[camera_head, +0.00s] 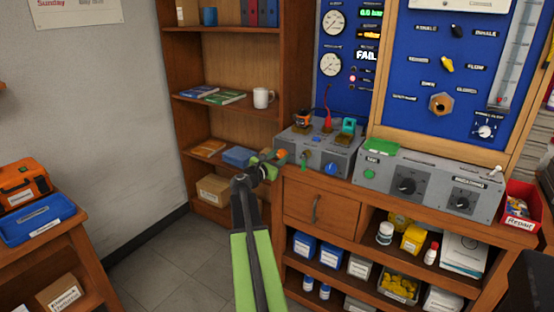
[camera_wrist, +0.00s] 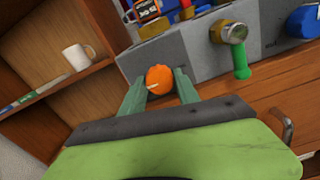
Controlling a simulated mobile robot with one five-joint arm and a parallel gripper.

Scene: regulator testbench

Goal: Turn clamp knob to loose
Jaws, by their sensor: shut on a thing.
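An orange round knob (camera_wrist: 160,76) with a short white mark on it is on the front of the grey fixture box (camera_wrist: 190,55) in the wrist view. It appears to be the clamp knob, but I can read no label for it. My gripper (camera_wrist: 158,84) has one green finger on each side of the knob and is shut on it. The white mark points toward the left finger. In the head view my gripper (camera_head: 272,160) reaches the left end of the fixture box (camera_head: 345,160), and the knob is mostly hidden there.
A green-handled valve (camera_wrist: 237,50) and a blue knob (camera_wrist: 303,22) are right of the orange knob. A shelf with a white mug (camera_head: 263,97) stands to the left. A grey control box (camera_head: 425,187) is to the right. A drawer (camera_head: 320,208) is below the fixture.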

